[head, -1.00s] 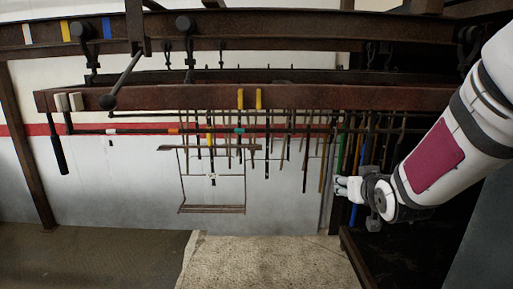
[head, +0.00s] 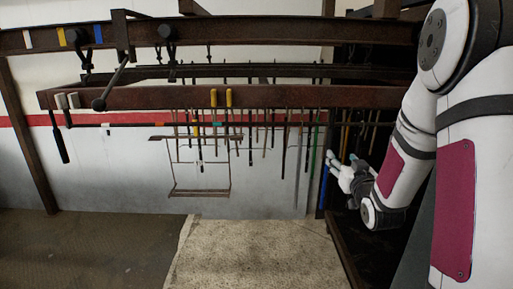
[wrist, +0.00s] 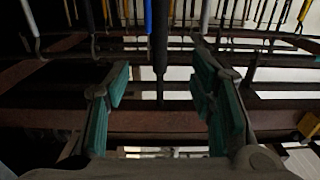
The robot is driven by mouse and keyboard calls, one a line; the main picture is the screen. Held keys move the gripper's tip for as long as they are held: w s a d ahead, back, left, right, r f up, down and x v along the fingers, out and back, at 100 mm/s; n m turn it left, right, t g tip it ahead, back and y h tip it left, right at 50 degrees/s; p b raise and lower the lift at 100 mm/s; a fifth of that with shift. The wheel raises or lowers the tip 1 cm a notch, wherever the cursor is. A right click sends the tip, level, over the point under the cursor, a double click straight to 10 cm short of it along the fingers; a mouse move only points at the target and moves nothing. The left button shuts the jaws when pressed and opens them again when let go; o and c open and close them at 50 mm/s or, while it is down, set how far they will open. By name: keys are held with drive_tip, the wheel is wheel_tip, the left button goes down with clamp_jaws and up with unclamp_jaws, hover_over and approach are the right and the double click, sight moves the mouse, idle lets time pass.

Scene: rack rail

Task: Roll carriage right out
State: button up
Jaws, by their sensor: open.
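The carriage appears to be the long rust-brown beam (head: 150,97) hanging below an upper rail (head: 225,34) from black roller hangers (head: 167,38). Two white blocks (head: 67,100) and a black hanging handle (head: 60,145) are at its left end. My gripper (head: 342,166) is right of the hanging rods and below the beam. In the wrist view my gripper (wrist: 160,98) is open, its teal-padded fingers on both sides of a dark rod (wrist: 160,40). I cannot tell whether they touch it.
Several thin rods hang below the beam, with a green one (head: 315,145) and a blue one (head: 324,185) near my gripper. A wire rack (head: 200,192) hangs left of centre. A pale mat (head: 255,250) covers the middle floor.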

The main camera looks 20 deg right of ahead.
sight(331, 144)
drive_tip(key=b+x, duration=0.4)
drive_tip(key=x, duration=0.5)
drive_tip(key=shift+f, duration=0.15)
drive_tip(key=shift+b+x, duration=0.4)
drive_tip(key=shift+x, duration=0.85)
clamp_jaws()
